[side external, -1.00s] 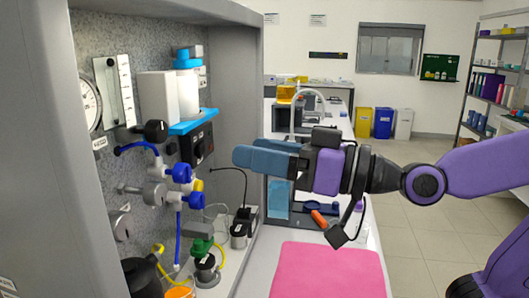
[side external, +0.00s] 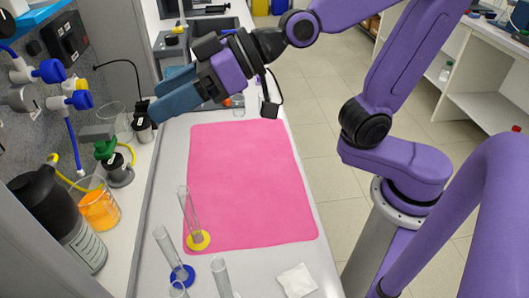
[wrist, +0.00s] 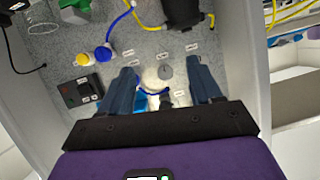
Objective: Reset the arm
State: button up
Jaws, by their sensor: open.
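My purple arm ends in my gripper (side external: 157,97), which has two blue-grey fingers. In the side view it points left toward the grey rig panel, above the bench and beyond the far left part of the pink mat. In the wrist view the fingers of my gripper (wrist: 162,72) are spread apart with nothing held between them. The speckled panel (wrist: 140,40) with its fittings lies beyond the fingertips.
Blue valves (side external: 50,70) project from the panel. Below stand a black bottle (side external: 50,205) and an orange-filled beaker (side external: 98,212). Glass cylinders, one on a yellow base (side external: 198,240), one on a blue base (side external: 182,275), stand near the front. The pink mat (side external: 250,180) is mostly clear.

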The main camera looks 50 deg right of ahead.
jog(key=s+d+f+n+g+h, duration=0.2)
jog(key=s+d+f+g+h, duration=0.2)
jog(key=s+d+f, duration=0.3)
jog(key=s+d+f+n+g+h, duration=0.1)
jog(key=s+d+f+g+h, duration=0.3)
jog(key=d, duration=1.1)
jog(key=s+f+h, duration=0.2)
jog(key=s+f, duration=0.2)
jog(key=s, duration=0.2)
jog(key=shift+s+d+f+n, duration=0.15)
jog(key=shift+d+f+n, duration=0.15)
jog(key=shift+d+n, duration=0.1)
